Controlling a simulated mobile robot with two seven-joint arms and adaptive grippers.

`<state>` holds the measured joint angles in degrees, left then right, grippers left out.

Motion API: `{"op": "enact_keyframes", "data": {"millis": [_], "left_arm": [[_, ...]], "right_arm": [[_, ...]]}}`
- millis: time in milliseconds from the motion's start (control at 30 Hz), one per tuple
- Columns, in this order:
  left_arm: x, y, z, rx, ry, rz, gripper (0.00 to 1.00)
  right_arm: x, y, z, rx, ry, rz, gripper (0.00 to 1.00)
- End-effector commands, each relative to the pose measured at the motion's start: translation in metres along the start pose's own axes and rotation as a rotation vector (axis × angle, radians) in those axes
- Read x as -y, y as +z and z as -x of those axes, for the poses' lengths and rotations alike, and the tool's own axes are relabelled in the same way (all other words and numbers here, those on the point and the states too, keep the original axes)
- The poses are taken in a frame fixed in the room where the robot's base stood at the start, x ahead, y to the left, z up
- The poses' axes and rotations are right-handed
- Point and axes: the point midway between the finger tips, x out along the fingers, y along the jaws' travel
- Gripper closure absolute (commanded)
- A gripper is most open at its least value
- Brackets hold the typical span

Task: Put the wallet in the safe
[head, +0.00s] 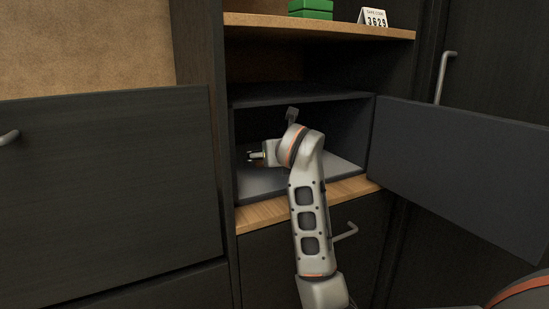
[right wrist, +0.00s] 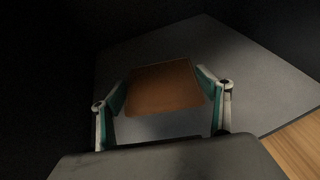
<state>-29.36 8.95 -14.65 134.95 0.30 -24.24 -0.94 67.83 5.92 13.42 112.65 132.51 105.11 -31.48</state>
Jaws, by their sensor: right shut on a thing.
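The wallet (right wrist: 163,87) is a flat brown piece between the fingers of my right gripper (right wrist: 161,92) in the right wrist view. The right gripper is shut on it, over the grey floor of the safe. In the head view the safe (head: 345,164) is an open dark grey box in the cabinet, its door (head: 460,170) swung out to the right. My right gripper (head: 252,156) is inside it near the left wall; I cannot make out the wallet there. Whether the wallet touches the safe floor is unclear. My left gripper is not in view.
A wooden ledge (head: 262,215) runs below the safe opening. A shelf (head: 270,21) above holds green boxes (head: 311,8) and a small card reading 3629 (head: 373,17). A dark panel with a handle (head: 110,185) stands at left. The safe floor's right side looks clear.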

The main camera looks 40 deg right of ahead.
Motion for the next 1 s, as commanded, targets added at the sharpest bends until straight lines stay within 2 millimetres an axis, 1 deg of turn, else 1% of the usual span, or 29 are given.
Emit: {"op": "enact_keyframes", "data": {"millis": [200, 233, 300, 600, 733, 867, 1000], "left_arm": [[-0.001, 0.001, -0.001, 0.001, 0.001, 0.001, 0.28], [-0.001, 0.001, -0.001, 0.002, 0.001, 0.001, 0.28], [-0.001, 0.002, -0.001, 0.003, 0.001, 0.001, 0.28], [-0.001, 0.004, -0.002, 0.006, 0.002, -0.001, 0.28], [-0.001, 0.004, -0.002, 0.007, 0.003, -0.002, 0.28], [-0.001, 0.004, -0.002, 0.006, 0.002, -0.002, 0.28], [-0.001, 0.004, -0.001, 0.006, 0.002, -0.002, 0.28]], "right_arm": [[0.000, 0.001, 0.000, 0.001, 0.000, 0.000, 0.46], [0.000, 0.001, 0.000, 0.001, 0.000, 0.000, 0.19], [0.000, 0.001, 0.000, 0.001, 0.000, 0.000, 0.05], [0.000, 0.000, 0.000, 0.000, 0.000, 0.000, 0.05], [0.000, 0.001, 0.005, 0.002, -0.001, 0.000, 0.05], [0.000, 0.001, 0.021, 0.003, 0.000, -0.001, 0.05], [0.000, 0.002, 0.051, 0.006, 0.001, -0.001, 0.05]]}}
